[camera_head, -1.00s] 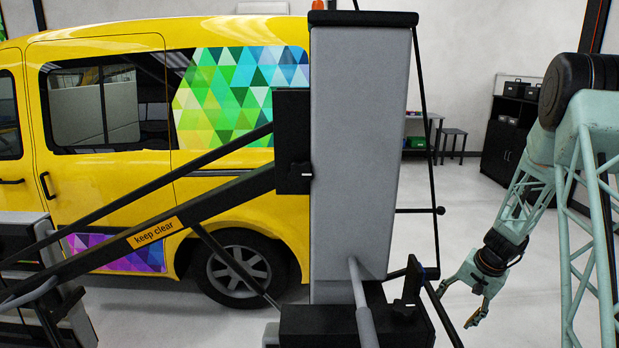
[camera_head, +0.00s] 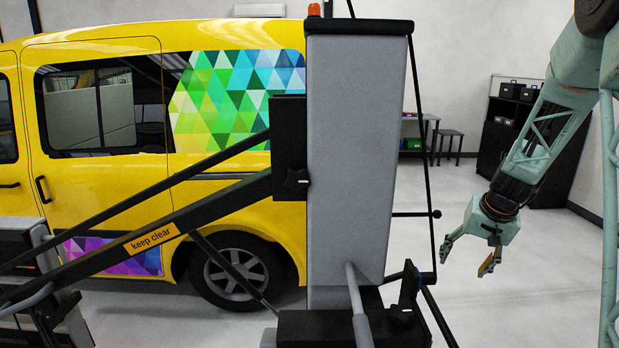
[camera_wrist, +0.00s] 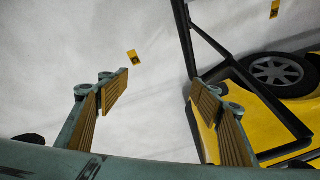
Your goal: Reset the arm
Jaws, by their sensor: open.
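My gripper (camera_head: 467,262) hangs at the right of the head view, on the end of my pale green lattice arm. Its fingers point down and are spread apart with nothing between them. In the wrist view my gripper (camera_wrist: 160,95) shows two ridged tan finger pads wide apart, with pale floor between and beyond them. The gripper is in free air to the right of the grey column and touches nothing that I can see.
A yellow van (camera_head: 105,190) with a coloured triangle wrap (camera_head: 235,95) stands at the left. The van's wheel also shows in the wrist view (camera_wrist: 277,70). A black cabinet (camera_head: 497,140) and a stool (camera_head: 450,148) stand at the back. The floor (camera_head: 530,265) around the gripper is clear.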

